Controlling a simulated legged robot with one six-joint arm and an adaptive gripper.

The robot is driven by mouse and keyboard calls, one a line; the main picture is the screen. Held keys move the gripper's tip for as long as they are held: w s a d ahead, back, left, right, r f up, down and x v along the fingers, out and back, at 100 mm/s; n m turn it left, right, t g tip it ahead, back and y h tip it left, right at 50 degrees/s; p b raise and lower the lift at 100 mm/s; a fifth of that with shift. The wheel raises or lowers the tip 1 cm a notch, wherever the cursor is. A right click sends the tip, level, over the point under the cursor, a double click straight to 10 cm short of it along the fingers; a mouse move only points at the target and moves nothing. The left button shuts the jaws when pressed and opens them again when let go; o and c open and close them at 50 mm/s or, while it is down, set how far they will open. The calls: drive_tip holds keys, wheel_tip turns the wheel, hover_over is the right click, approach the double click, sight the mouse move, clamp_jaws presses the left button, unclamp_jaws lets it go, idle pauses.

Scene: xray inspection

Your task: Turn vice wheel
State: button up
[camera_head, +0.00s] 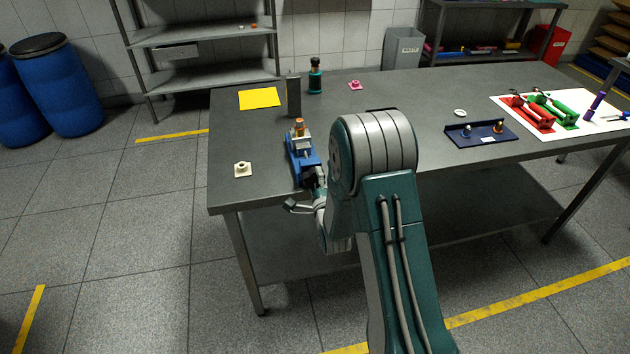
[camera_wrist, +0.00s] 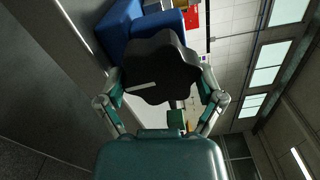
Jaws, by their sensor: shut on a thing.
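The blue vice (camera_head: 296,155) stands near the front left edge of the grey table, with a small orange-topped piece (camera_head: 299,125) at its jaws. Its blue body also shows at the top of the wrist view (camera_wrist: 120,22). The dark, wavy-rimmed vice wheel (camera_wrist: 158,62) fills the middle of the wrist view and carries a pale bar mark. My gripper (camera_wrist: 161,84) is shut on the wheel, with one finger at each side of its rim.
On the grey table (camera_head: 400,92) are a cream flanged piece (camera_head: 243,169), a grey upright block (camera_head: 293,96), a green bottle (camera_head: 315,77), a yellow sheet (camera_head: 259,98) and a dark blue tray (camera_head: 470,139). Red (camera_head: 533,113) and green holders stand at right. The middle back is mostly clear.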

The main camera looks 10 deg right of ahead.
drive_tip(key=shift+s+d+f, duration=0.1)
drive_tip(key=shift+f, duration=0.2)
drive_tip(key=o, duration=0.9)
drive_tip(key=shift+c, duration=0.2)
drive_tip(key=shift+r, duration=0.1)
drive_tip(key=s, duration=1.1)
drive_tip(key=shift+s, duration=0.4)
